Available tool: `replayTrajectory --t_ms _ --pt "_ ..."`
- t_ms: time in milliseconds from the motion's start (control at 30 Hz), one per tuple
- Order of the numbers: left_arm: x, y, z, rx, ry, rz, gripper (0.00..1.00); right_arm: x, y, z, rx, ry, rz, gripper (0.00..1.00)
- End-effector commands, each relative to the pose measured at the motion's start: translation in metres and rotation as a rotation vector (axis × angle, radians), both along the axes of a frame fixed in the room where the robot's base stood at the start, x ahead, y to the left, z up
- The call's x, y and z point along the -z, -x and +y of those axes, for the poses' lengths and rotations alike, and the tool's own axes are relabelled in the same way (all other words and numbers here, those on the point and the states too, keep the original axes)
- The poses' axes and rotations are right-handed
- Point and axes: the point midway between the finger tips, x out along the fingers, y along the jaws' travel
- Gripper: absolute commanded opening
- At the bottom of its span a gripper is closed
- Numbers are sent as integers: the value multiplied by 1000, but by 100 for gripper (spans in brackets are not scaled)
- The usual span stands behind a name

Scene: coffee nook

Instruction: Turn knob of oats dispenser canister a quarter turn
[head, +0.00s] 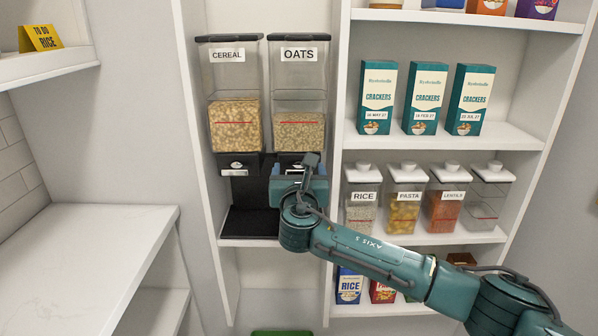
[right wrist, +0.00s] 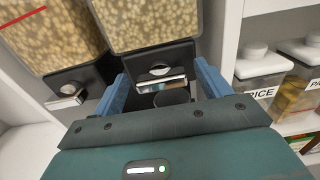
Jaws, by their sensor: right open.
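The oats dispenser canister (head: 299,95) hangs at the right of the pair, a clear box part filled with oats on a black base. Its silver knob (right wrist: 162,83) shows in the right wrist view as a flat bar lying nearly level, slightly tilted, on the black front. My right gripper (head: 297,172) is in front of the oats base and mostly hides the knob in the head view. In the right wrist view the open fingers (right wrist: 161,90) stand on either side of the knob, with gaps visible. My left gripper is out of view.
The cereal dispenser (head: 235,95) stands close on the left, with its own knob (right wrist: 68,92). A shelf wall is just right of the oats. Beyond it are cracker boxes (head: 424,97) and lidded jars such as the rice jar (head: 361,205). A white counter (head: 80,255) is at left.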

Motion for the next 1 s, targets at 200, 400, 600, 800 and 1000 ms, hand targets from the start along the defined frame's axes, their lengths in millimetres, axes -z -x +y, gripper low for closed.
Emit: replayTrajectory --t_ms 200,400,600,800,1000 --pt "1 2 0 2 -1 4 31 0 0 0 0 0 0 71" --pt "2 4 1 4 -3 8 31 0 0 0 0 0 0 54" --pt "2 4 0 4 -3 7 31 0 0 0 0 0 0 38" --pt "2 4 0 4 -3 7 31 0 0 0 0 -3 0 32" --pt "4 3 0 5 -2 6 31 1 0 0 0 -47 2 32"
